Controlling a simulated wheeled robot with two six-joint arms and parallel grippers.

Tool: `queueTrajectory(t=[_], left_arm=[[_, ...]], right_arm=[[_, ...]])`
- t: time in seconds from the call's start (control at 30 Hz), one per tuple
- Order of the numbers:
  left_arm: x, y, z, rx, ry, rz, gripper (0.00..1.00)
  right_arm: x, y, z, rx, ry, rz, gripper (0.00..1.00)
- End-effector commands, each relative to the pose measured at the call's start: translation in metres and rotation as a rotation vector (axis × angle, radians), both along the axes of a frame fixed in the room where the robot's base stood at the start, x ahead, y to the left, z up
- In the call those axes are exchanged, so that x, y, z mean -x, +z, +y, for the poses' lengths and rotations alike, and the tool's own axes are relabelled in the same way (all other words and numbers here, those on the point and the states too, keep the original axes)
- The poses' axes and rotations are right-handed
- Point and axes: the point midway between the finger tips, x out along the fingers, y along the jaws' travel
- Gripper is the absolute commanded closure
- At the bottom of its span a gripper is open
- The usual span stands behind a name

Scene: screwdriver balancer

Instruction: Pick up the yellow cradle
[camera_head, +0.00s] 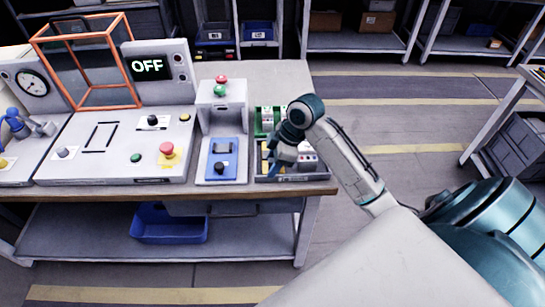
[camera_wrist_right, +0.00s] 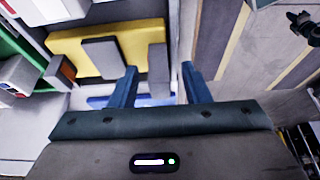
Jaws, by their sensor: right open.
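The yellow cradle (camera_wrist_right: 123,37) shows in the right wrist view as a yellow block with two grey upright pieces on it. In the head view only a bit of yellow (camera_head: 265,149) shows beside my right gripper, which hides much of that spot. My right gripper (camera_wrist_right: 158,68) is open. Its two blue fingers point toward the cradle's right end, and one grey piece appears between them in the picture. I cannot tell whether they touch it. In the head view the right gripper (camera_head: 272,165) hangs over the parts tray (camera_head: 262,179). My left gripper is not in view.
The tray sits at the table's right end and also holds green parts (camera_head: 267,118) and grey parts. Left of it stands a grey stand (camera_head: 221,110) with a blue device (camera_head: 222,158). Further left are a panel reading OFF (camera_head: 147,68) and an orange-framed cage (camera_head: 83,104).

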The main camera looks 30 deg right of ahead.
Motion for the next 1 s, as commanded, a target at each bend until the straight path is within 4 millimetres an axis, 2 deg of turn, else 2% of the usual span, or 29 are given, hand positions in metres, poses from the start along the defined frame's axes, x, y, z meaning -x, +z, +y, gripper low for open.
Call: queueTrajectory(t=[0.1,0.3,0.33,0.73,0.87,1.0], left_arm=[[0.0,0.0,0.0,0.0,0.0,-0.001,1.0],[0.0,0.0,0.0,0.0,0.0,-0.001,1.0],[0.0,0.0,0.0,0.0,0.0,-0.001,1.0],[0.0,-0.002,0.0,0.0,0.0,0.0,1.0],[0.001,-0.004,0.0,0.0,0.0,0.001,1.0],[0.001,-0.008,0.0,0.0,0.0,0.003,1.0]], right_arm=[[0.0,0.0,0.0,0.0,0.0,0.0,0.59],[0.0,0.001,0.0,-0.001,0.0,-0.001,0.98],[0.0,0.001,0.0,-0.001,0.0,-0.001,1.0],[-0.001,0.006,0.0,-0.001,0.002,-0.005,1.0],[-0.001,0.018,-0.001,0.001,0.001,-0.005,1.0],[-0.001,0.039,-0.001,0.001,0.001,-0.008,1.0]])
